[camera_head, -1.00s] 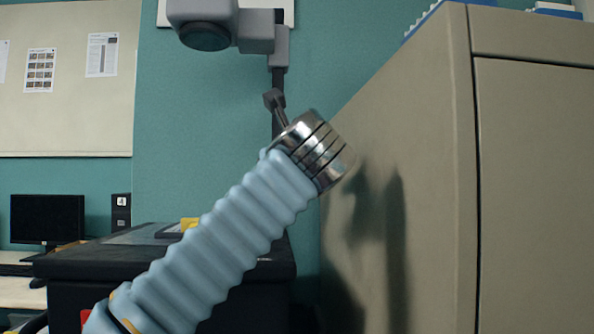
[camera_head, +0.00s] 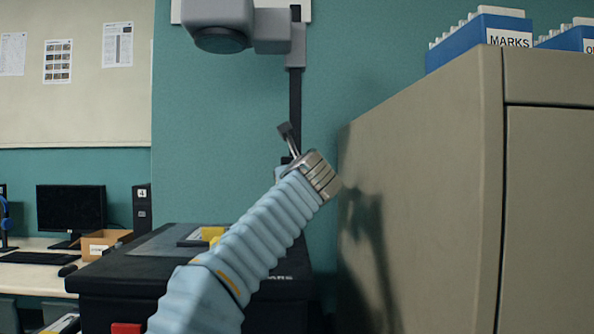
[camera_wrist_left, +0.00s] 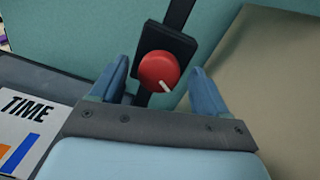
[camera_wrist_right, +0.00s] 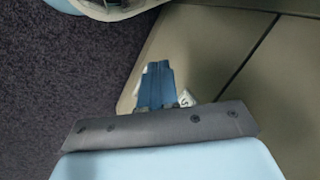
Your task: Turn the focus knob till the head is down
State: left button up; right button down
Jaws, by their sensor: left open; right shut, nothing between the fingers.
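The projector's grey head (camera_head: 222,20) is high on its dark post (camera_head: 295,100), above the black projector base (camera_head: 130,275). In the left wrist view the red focus knob (camera_wrist_left: 158,70), with a white mark pointing to the lower right, is on a black block on the post. My left gripper (camera_wrist_left: 159,68) is open, one blue finger on each side of the knob; I cannot tell whether they touch it. In the head view my left arm hides the knob. My right gripper (camera_wrist_right: 157,66) is shut and empty, seen only in its wrist view.
A beige cabinet (camera_head: 430,180) stands close on the right, with a blue "MARKS" box (camera_head: 480,42) on top. A desk with a monitor (camera_head: 70,210) is at the left. A "TIME" sheet (camera_wrist_left: 28,125) lies left of my left gripper.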

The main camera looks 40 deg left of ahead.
pick_arm(q)
jog(key=c, duration=1)
jog(key=shift+c, duration=0.2)
jog(key=shift+n, duration=0.3)
jog(key=shift+s+a+f+n+t+h+b, duration=0.1)
jog(key=shift+n+h+b, duration=0.4)
jog(key=shift+n, duration=3.35)
jog(key=shift+f+n+t+h+b, duration=0.15)
jog(key=shift+n+b, duration=0.6)
jog(key=shift+n, duration=3.05)
jog(key=shift+s+a+f+n+t+h+b, duration=0.1)
jog(key=shift+n+h+b, duration=0.4)
jog(key=shift+n, duration=3.35)
